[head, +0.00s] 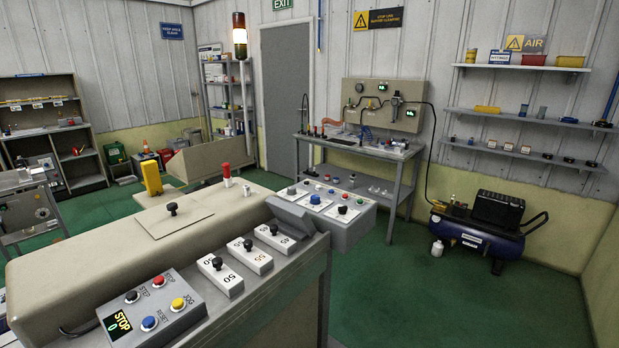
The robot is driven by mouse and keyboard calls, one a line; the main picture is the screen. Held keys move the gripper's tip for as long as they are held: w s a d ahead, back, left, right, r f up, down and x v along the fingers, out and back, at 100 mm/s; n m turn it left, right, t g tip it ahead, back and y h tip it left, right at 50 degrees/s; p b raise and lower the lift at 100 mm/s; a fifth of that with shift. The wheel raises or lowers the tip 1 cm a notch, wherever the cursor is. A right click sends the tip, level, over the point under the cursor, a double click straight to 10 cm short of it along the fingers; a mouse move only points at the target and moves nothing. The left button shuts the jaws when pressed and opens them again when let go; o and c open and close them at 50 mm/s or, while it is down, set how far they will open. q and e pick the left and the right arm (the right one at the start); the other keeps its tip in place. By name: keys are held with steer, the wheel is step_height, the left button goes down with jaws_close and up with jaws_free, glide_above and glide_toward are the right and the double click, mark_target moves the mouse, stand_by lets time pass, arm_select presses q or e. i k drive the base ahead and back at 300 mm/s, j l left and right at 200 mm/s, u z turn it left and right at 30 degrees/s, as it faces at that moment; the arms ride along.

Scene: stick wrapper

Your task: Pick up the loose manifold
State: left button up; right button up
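Neither of my grippers is in the head view. I cannot pick out the loose manifold with certainty at this distance. A workbench (388,152) with a beige back panel (364,93) stands against the far wall. The panel carries small gauges or displays and black tubing.
A large beige machine (130,250) with a button box (163,308) fills the near left. A blue compressor (478,238) sits on the floor at right. Wall shelves (530,118) hold small parts. Green floor (450,305) is clear at front right.

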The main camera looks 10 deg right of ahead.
mark_target(388, 195)
steer(key=i+l, duration=0.35)
steer(key=l, duration=0.2)
steer(key=i+l, duration=0.35)
steer(key=l, duration=0.2)
steer(key=i+l, duration=0.4)
steer(key=l, duration=0.15)
steer(key=i+l, duration=0.35)
steer(key=l, duration=0.2)
steer(key=i+l, duration=0.35)
steer(key=l, duration=0.2)
steer(key=i+l, duration=0.35)
steer(key=l, duration=0.2)
steer(key=i+l, duration=0.35)
steer(key=l, duration=0.2)
steer(key=i+l, duration=0.4)
steer(key=l, duration=0.15)
steer(key=i+j+z, duration=0.2)
steer(key=i+j, duration=0.7)
steer(key=j, duration=0.1)
